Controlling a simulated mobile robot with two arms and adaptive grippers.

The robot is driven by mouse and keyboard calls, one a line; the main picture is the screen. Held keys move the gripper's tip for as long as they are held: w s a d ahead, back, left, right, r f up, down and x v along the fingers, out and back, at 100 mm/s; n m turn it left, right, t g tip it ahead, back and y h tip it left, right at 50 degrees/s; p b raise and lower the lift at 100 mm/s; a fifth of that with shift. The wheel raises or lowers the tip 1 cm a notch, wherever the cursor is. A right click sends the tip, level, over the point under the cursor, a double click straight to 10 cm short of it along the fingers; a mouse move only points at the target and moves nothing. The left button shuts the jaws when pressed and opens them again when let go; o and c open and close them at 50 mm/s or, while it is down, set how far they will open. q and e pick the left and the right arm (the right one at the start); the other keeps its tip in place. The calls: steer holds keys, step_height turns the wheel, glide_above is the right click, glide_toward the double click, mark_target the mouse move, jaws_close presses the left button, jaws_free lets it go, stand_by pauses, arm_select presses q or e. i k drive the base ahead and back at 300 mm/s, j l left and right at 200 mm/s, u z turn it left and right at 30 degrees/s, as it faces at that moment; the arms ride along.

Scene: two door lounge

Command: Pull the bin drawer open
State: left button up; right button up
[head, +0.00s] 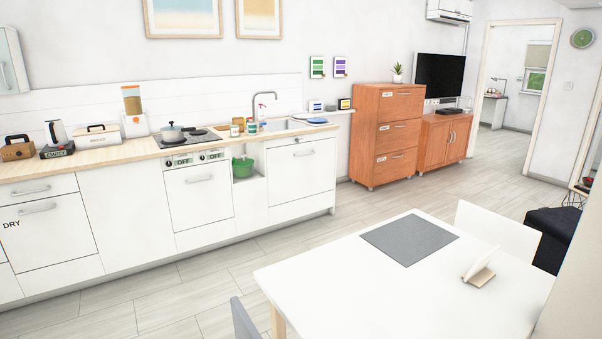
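No drawer shows a readable bin label. In the head view, a white front marked DRY (55,240) with a bar handle is at the far left of the kitchen counter, below a shallow drawer (28,190). A wide white front (301,177) with a bar handle near its top is under the sink at the counter's right end. The oven front (198,200) also has a bar handle. All these fronts look closed. Neither of my grippers is in view.
A white table (400,295) with a grey mat (409,239) fills the lower right, with a white chair (498,236) behind it. Clear floor (190,292) runs along the counter. A wooden drawer cabinet (387,135) stands beyond, near an open doorway.

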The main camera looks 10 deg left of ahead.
mark_target(303, 169)
steer(key=j+u, duration=0.3)
steer(key=i+j+u, duration=0.1)
steer(key=j+u, duration=0.25)
steer(key=i+j+u, duration=0.15)
steer(key=i+j, duration=0.25)
steer(key=i+j+u, duration=0.1)
steer(key=i+j, duration=0.2)
steer(key=i, duration=0.2)
steer(key=i+j+u, duration=0.15)
steer(key=i+j, duration=0.15)
steer(key=i, duration=0.2)
steer(key=i+j+u, duration=0.1)
steer(key=i+j, duration=0.15)
steer(key=i, duration=0.2)
steer(key=i+l+z, duration=0.15)
steer(key=i+z, duration=0.3)
steer(key=i, duration=0.2)
steer(key=i+z, duration=0.45)
steer(key=i, duration=0.2)
steer(key=i+j+z, duration=0.35)
steer(key=i+z, duration=0.5)
steer(key=i, duration=1.1)
